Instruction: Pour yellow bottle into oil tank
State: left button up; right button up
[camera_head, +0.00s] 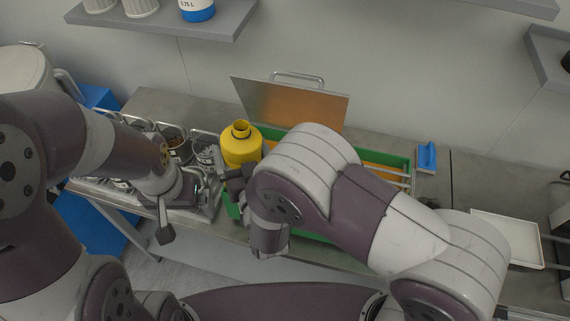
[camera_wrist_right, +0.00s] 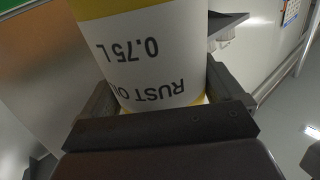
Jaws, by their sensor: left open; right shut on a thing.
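The yellow bottle (camera_head: 241,146) stands about upright in the head view, its open neck facing up, near the left end of the green-walled tank (camera_head: 403,163). My right gripper (camera_head: 234,181) is shut on it from the right. In the right wrist view the bottle (camera_wrist_right: 150,60) fills the space between the fingers, with "RUST OIL 0.75 L" on its white label. The tank has a raised metal lid (camera_head: 290,103) and an orange inside; my right arm hides much of it. My left gripper (camera_head: 172,215) is open, left of the bottle, over the metal racks.
Metal racks with cups (camera_head: 178,146) stand left of the bottle. A blue-handled tool (camera_head: 427,158) lies right of the tank. A white tray (camera_head: 507,238) is at the far right. A shelf (camera_head: 165,22) with containers hangs above.

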jog(key=m, duration=0.2)
jog(key=m+g+p, duration=0.1)
jog(key=m, duration=0.1)
jog(key=shift+w+d+r, duration=0.1)
jog(key=shift+d+r, duration=0.25)
jog(key=shift+d, duration=0.05)
jog(key=shift+w+d+f+m, duration=0.2)
jog(key=shift+f+m, duration=0.15)
jog(key=shift+m, duration=0.15)
jog(key=shift+s, duration=0.15)
